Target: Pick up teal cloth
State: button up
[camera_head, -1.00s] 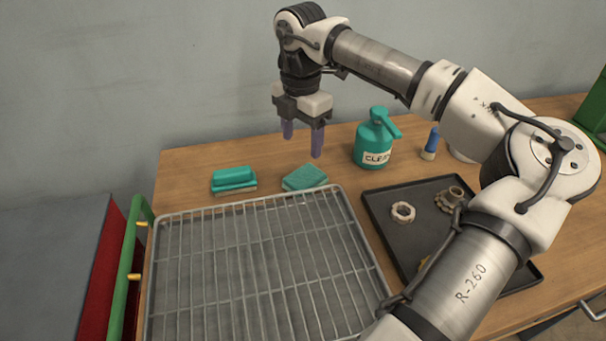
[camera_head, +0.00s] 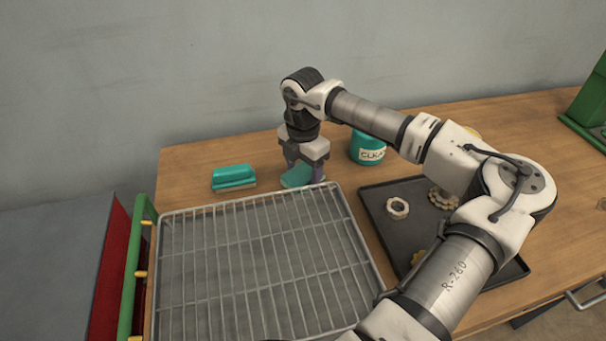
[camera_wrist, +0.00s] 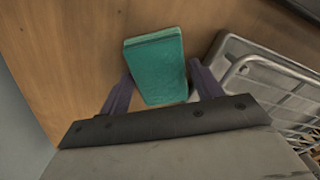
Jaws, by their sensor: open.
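The teal cloth (camera_head: 297,177) is a small folded pad lying on the wooden table, just behind the wire rack. In the wrist view the teal cloth (camera_wrist: 156,68) sits between the two purple fingers, its near end between their tips. My gripper (camera_head: 304,172) is down at the cloth, with a finger to either side of it. In the wrist view my gripper (camera_wrist: 160,88) is open, and small gaps seem to show beside the cloth. The cloth's far part in the head view is partly hidden by the gripper.
A wire rack in a metal tray (camera_head: 163,262) lies directly in front of the cloth. A teal brush or sponge (camera_head: 233,176) lies to the left. A dark tray (camera_head: 375,205) holds several metal parts.

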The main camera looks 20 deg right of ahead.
aim_at(303, 173)
jog(key=shift+c, duration=0.3)
jog(key=c, duration=0.6)
jog(key=shift+r, duration=0.1)
notch_tip(303, 173, up, 20)
jog(key=b, duration=0.3)
jog(key=o, duration=0.4)
jog(key=c, duration=0.3)
